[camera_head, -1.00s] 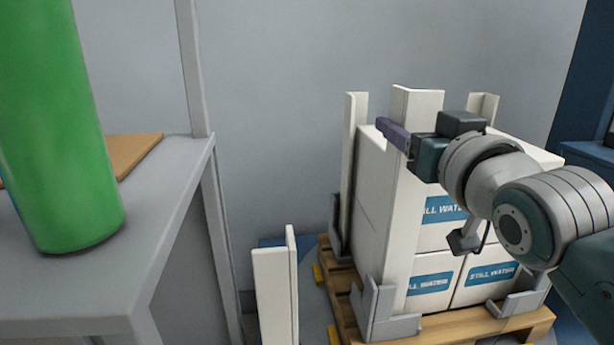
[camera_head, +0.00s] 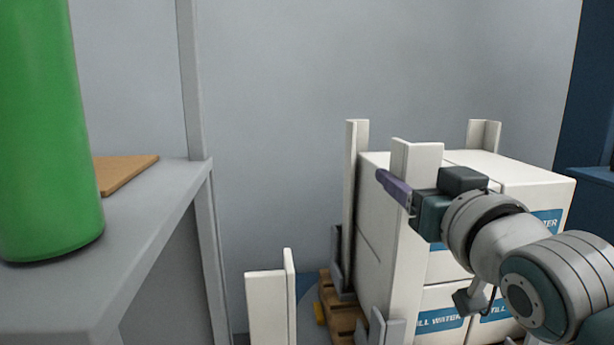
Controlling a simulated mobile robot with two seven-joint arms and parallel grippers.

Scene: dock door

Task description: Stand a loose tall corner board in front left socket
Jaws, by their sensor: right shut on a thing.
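My right gripper (camera_head: 397,190) is shut on a tall white corner board (camera_head: 401,250), near its top. The board stands upright at the near left corner of the stacked cartons. Its foot is at the grey front left socket (camera_head: 386,328), which the picture's lower edge cuts off, so I cannot tell how it sits there. Another white corner board (camera_head: 266,308) stands upright left of the pallet (camera_head: 342,318). My left gripper is not in view.
White water cartons (camera_head: 540,183) fill the pallet. Corner boards stand at the back left (camera_head: 350,205) and back right (camera_head: 483,134). A grey table (camera_head: 150,230) on the left carries a green cylinder (camera_head: 45,140) and a brown board (camera_head: 127,173).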

